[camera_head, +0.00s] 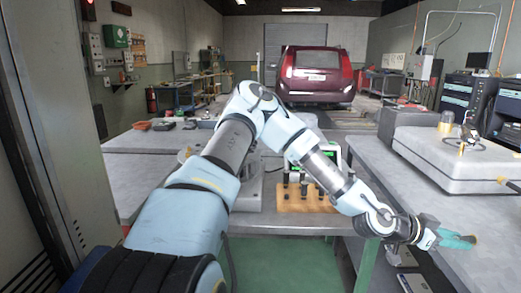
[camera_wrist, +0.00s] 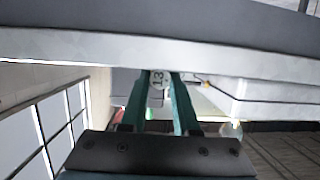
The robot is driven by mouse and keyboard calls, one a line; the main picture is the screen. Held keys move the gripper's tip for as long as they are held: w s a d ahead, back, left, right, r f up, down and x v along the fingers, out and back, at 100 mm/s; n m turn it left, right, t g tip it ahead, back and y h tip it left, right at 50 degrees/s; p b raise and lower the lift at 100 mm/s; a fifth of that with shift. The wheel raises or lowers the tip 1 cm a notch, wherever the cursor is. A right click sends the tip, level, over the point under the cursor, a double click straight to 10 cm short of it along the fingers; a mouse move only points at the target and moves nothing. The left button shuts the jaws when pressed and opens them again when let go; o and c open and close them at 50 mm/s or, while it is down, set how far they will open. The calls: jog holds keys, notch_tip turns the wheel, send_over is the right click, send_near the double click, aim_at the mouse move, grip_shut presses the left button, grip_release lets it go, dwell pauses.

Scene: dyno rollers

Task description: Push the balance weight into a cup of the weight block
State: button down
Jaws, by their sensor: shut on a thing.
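My gripper (camera_head: 472,241) reaches out at the lower right in the head view, by the near edge of the right bench. In the head view this piece cannot be made out at the fingertips. A wooden block (camera_head: 292,205) with several dark upright pieces sits on the middle bench, partly behind my arm. It looks like the weight block, well left of my gripper. Its cups cannot be made out.
A grey machine (camera_head: 425,155) with a brass cylinder (camera_head: 446,121) stands on the right bench (camera_head: 440,205). A device with a green display (camera_head: 328,155) is behind the wooden block. The left bench (camera_head: 140,175) is mostly clear. A red car (camera_head: 315,75) stands far back.

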jog(key=shift+r, duration=0.15)
jog(key=shift+r+p, duration=1.7)
jog(key=shift+r, duration=1.15)
